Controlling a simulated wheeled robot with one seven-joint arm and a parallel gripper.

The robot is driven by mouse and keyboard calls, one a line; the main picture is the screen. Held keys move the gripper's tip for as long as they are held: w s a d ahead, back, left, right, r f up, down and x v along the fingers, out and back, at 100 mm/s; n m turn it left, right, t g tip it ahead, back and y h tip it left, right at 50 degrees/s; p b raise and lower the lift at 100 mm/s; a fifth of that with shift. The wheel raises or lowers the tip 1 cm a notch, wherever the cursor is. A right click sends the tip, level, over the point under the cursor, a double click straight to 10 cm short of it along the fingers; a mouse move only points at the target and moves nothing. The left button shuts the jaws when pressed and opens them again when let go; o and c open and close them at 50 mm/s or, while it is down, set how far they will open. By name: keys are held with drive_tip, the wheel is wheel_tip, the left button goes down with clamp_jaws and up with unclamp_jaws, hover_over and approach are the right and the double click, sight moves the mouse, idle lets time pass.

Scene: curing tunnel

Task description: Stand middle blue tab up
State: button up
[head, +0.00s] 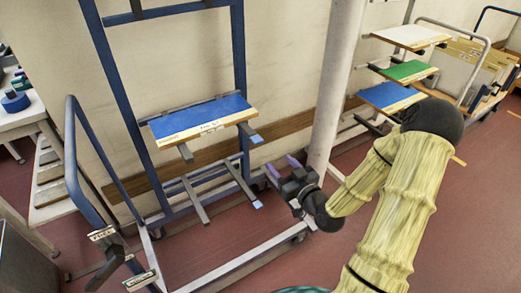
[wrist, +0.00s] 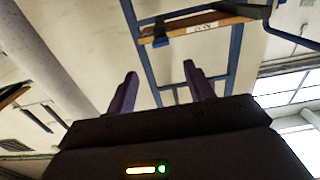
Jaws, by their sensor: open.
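A blue frame rack (head: 238,60) stands against the wall and carries a board with a blue top (head: 205,115) and a labelled wooden edge. A blue-ended tab (head: 250,134) juts out under the board's right end, looking roughly level. Lower blue-tipped bars (head: 257,204) stick out beneath it. I cannot tell for sure which tab is the middle one. My gripper (head: 281,166) is open and empty, right of the board and below it, apart from the rack.
A pale round column (head: 338,85) stands just right of my gripper. Behind it are white, green and blue boards (head: 408,71) on another rack. A bent blue rail (head: 72,150) is at the left, beside a workbench (head: 22,115). Red floor lies open in front.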

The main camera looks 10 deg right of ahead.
sight(260, 142)
drive_tip(key=shift+w+a+f+b, duration=0.1)
drive_tip(key=shift+f+b, duration=0.15)
drive_tip(key=shift+b, duration=0.1)
drive_tip(key=x, duration=1.1)
drive_tip(key=shift+w+a+r, duration=0.15)
drive_tip(key=shift+w+r, duration=0.05)
drive_tip(key=shift+w, duration=0.1)
drive_tip(key=c, duration=1)
